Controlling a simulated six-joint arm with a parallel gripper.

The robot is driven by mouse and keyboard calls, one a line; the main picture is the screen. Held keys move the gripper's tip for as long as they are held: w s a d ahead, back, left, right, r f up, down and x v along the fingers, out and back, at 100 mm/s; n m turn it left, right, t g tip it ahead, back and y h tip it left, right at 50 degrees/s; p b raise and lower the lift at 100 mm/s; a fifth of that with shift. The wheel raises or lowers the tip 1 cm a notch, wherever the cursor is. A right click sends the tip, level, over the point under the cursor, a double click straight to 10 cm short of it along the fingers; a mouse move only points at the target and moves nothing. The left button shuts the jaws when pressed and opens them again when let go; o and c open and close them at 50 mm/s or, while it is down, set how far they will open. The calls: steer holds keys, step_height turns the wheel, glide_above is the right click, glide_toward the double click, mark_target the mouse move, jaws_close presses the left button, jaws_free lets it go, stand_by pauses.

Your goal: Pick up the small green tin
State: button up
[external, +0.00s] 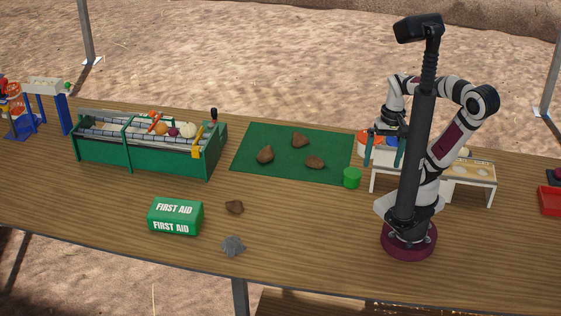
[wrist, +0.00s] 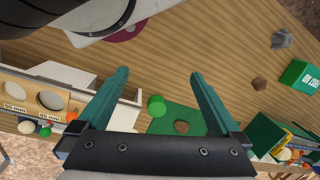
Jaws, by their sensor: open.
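The small green tin (external: 352,178) is a short bright green cylinder. It stands upright at the right front corner of the dark green mat (external: 255,146), beside the white stand. In the wrist view the tin (wrist: 156,107) appears between my two teal fingers, beyond them and apart from both. My gripper (external: 384,161) is open and empty, pointing down above the white stand, to the right of the tin and higher. Its spread fingers also show in the wrist view (wrist: 160,73).
The white stand (external: 482,197) with round items is under and beside my gripper. Several brown rocks (external: 265,155) lie on the mat. A green first aid box (external: 175,217), a grey rock (external: 232,245) and a green vegetable rack (external: 150,160) are left. Wood in front of the tin is clear.

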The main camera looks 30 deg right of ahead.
step_height(320, 180, down, 2)
steer(key=w+d+f+n+g+h, duration=0.1)
steer(key=n+g+h, duration=0.25)
steer(key=n, duration=0.25)
steer(key=n+t+h, duration=1)
steer(key=n, duration=1.2)
glide_toward(349, 175)
steer(key=shift+t, duration=0.25)
steer(key=x, duration=1.1)
steer(key=shift+s+d+f, duration=0.15)
steer(key=shift+d+f, duration=0.05)
steer(key=shift+d, duration=0.1)
steer(key=c, duration=1.4)
